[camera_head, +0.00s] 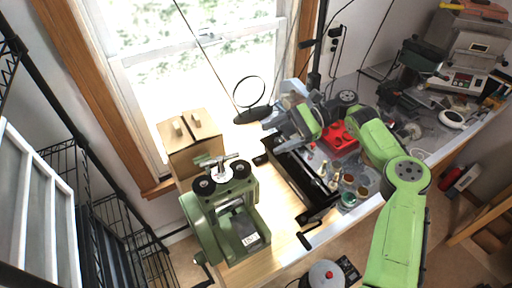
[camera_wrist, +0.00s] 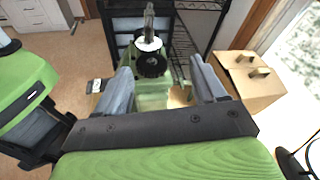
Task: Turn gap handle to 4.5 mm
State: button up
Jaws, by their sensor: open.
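The green rolling mill (camera_head: 225,222) stands on the wooden bench in the head view. Its gap handle (camera_head: 208,160) is a metal bar on top, above a white dial (camera_head: 221,175) and between two black gears. In the wrist view the handle (camera_wrist: 149,20) stands above the white dial (camera_wrist: 149,45) and a black gear (camera_wrist: 152,65), seen between my fingers. My gripper (camera_head: 268,126) is open and empty, to the right of the handle and apart from it. Its grey fingers (camera_wrist: 165,82) point toward the mill. The dial's marks are too small to read.
A cardboard-coloured box (camera_head: 188,140) stands behind the mill by the window, and shows right of my fingers in the wrist view (camera_wrist: 250,80). A black long tool (camera_head: 298,180) with a handle lies right of the mill. A red tray (camera_head: 340,138) and small jars sit farther right.

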jog(key=f+n+t+h+b, duration=0.1)
jog(key=n+t+h+b, duration=0.1)
jog(key=n, duration=0.2)
jog(key=n+t+y+b, duration=0.1)
jog(key=n+t+b, duration=0.8)
jog(key=n, duration=1.1)
send_near(224, 157)
jog(key=b+x, duration=0.2)
jog(key=x, duration=0.2)
jog(key=b+x, duration=0.3)
jog(key=x, duration=0.1)
jog(key=shift+w, duration=0.25)
jog(key=shift+s, duration=0.1)
jog(key=shift+o, duration=0.4)
